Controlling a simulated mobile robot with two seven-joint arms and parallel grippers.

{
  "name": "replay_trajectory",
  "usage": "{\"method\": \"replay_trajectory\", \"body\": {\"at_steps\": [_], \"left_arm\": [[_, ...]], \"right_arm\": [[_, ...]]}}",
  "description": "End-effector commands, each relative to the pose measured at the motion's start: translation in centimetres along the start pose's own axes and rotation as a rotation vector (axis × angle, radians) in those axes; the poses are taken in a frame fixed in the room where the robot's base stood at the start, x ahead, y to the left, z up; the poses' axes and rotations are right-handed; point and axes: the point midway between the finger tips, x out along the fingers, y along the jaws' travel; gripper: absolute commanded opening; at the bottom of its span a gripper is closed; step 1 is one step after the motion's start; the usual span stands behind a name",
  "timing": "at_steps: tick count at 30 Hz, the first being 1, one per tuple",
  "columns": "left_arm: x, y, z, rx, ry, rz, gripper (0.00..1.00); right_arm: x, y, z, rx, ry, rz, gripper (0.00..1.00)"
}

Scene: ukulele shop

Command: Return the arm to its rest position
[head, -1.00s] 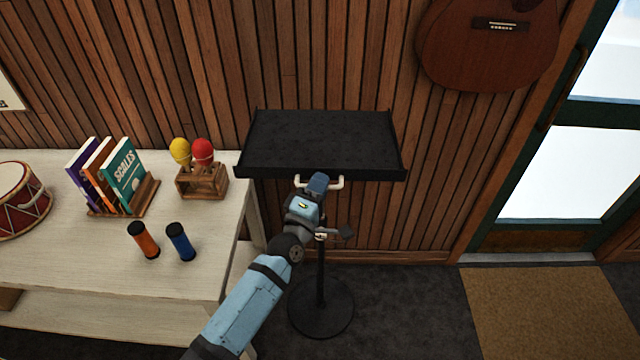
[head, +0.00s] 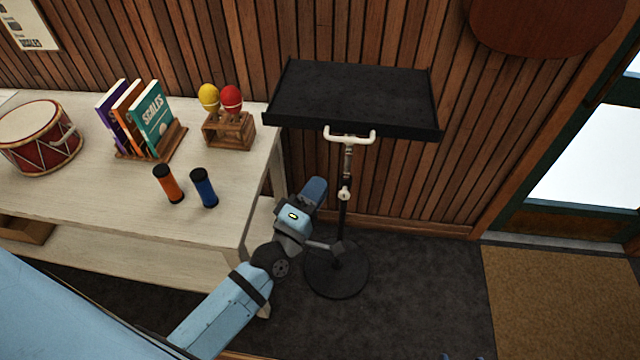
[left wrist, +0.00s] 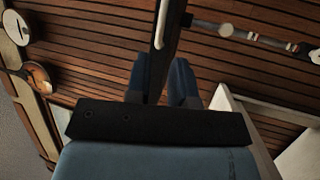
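My left gripper (head: 316,190) shows in the head view below the black music stand tray (head: 350,95), left of the stand's pole. It is apart from the white handle (head: 349,136) under the tray's front edge. In the left wrist view the two blue fingers (left wrist: 161,75) are spread with a gap between them, and nothing visible is held. The dark tray and its white handle (left wrist: 162,22) appear beyond that gap. My right gripper does not show.
A pale table (head: 80,205) at left holds a drum (head: 42,140), books (head: 150,120), maracas in a wooden holder (head: 230,135), and orange (head: 168,184) and blue (head: 204,188) shakers. The stand's round base (head: 336,280) is near my forearm.

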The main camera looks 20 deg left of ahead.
Motion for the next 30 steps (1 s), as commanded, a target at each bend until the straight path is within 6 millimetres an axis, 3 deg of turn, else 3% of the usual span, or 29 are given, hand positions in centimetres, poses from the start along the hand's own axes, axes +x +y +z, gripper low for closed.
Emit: {"method": "replay_trajectory", "body": {"at_steps": [10, 13, 16, 18, 24, 27, 30], "left_arm": [[0.0, 0.0, 0.0, 0.003, -0.001, -0.002, 0.22], [-1.0, -0.8, 0.6, 0.096, -0.039, -0.046, 0.22], [-4.1, -3.1, 1.9, 0.371, -0.162, -0.165, 0.22], [-7.3, -5.3, 2.8, 0.628, -0.295, -0.266, 0.22], [-16.0, -10.1, 3.2, 1.192, -0.66, -0.455, 0.22], [-18.3, -11.2, 2.9, 1.326, -0.766, -0.492, 0.22], [-19.1, -11.5, 2.8, 1.374, -0.803, -0.502, 0.22]], "right_arm": [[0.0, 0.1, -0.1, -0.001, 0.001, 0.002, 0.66], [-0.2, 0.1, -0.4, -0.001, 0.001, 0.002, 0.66], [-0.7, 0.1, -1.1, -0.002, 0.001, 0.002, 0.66], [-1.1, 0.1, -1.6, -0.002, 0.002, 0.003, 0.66], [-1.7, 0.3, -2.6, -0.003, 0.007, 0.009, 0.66], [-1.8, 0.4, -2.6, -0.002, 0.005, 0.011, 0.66], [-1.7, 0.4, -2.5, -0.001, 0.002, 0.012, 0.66]]}}
